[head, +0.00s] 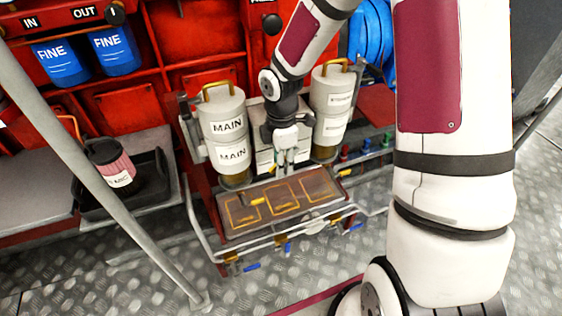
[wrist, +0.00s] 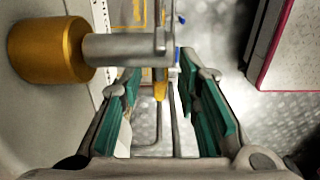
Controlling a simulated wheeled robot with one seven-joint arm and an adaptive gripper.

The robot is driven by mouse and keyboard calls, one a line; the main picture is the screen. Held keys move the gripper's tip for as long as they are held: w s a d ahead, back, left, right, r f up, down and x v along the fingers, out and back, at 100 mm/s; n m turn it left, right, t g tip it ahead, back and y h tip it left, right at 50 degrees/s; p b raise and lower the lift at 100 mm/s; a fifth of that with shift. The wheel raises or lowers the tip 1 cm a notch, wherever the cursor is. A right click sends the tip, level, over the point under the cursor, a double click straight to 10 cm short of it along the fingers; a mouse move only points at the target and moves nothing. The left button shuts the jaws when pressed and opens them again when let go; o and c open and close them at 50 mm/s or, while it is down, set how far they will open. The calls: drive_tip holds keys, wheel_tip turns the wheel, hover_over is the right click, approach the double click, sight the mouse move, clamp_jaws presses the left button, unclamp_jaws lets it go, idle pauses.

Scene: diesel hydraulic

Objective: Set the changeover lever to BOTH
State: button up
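In the wrist view, a grey shaft runs from a brass-coloured cylinder (wrist: 50,50) to a grey upright lever-like part (wrist: 161,38). A yellow tip (wrist: 160,86) shows below it. It appears to be the changeover lever, but no BOTH marking is readable. My gripper (wrist: 160,78) is open, with green-padded fingers on either side of the yellow tip; contact cannot be told. In the head view my gripper (head: 284,158) points down between the left MAIN canister (head: 224,128) and the right canister (head: 331,105). My gripper and wrist hide most of the lever there.
A brown tray (head: 325,185) with yellow outlines lies below my gripper, inside a grey rail frame. Small coloured valve handles (head: 366,143) line the right side. A black bin with a pink filter (head: 110,164) stands at left. A diagonal grey post crosses the left foreground.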

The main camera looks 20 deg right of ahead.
clamp_jaws()
drive_tip(key=f+h+b, duration=0.1)
drive_tip(key=b, duration=0.1)
drive_tip(key=shift+d+h+b, duration=0.15)
drive_tip(key=shift+h+b, duration=0.2)
drive_tip(key=shift+h, duration=0.05)
drive_tip(key=shift+s+d+f+h+b, duration=0.1)
drive_tip(key=shift+d+f+h+b, duration=0.15)
drive_tip(key=shift+h+b, duration=0.7)
drive_tip(key=shift+d+r+h, duration=0.1)
drive_tip(key=shift+d+h, duration=0.15)
drive_tip(key=shift+o, duration=0.2)
unclamp_jaws()
